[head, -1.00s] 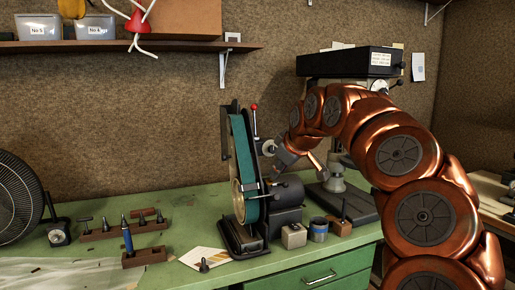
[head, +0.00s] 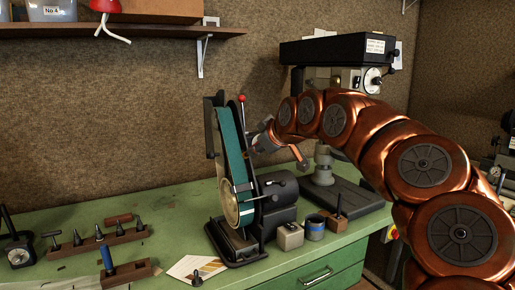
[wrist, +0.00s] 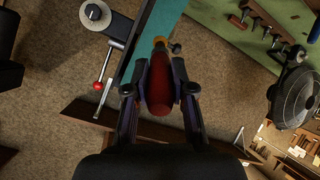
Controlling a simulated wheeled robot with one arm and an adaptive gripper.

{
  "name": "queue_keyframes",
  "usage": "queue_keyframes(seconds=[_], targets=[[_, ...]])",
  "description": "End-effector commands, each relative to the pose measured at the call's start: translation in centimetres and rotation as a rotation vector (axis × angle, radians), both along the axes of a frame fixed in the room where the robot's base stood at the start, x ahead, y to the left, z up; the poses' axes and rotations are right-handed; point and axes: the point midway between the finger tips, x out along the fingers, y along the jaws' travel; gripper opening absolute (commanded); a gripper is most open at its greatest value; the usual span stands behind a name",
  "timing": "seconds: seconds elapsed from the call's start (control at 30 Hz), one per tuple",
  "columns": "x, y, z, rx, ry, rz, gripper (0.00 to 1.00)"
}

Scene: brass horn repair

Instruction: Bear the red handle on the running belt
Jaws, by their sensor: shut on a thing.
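The red handle (wrist: 158,98) with a yellow ferrule at its far end lies lengthwise between the two fingers of my gripper (wrist: 160,76), which is shut on it. In the head view my gripper (head: 263,141) is just right of the belt, and I cannot make out the handle there. The teal belt (head: 233,150) runs steeply up the belt sander (head: 276,200) on the green bench. In the wrist view the belt (wrist: 163,22) passes behind the ferrule end. I cannot tell whether handle and belt touch, or whether the belt is moving.
A red-knobbed lever (head: 242,99) rises from the sander. Wooden tool racks (head: 125,234) lie on the left of the bench. A fan (wrist: 296,98) shows in the wrist view.

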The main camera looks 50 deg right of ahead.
Motion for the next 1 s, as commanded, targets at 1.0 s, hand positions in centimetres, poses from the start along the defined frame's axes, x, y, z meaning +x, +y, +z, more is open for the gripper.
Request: queue_keyframes(seconds=[1.0], targets=[[4.8, -1.6, -3.2, -0.002, -0.001, 0.002, 0.00]])
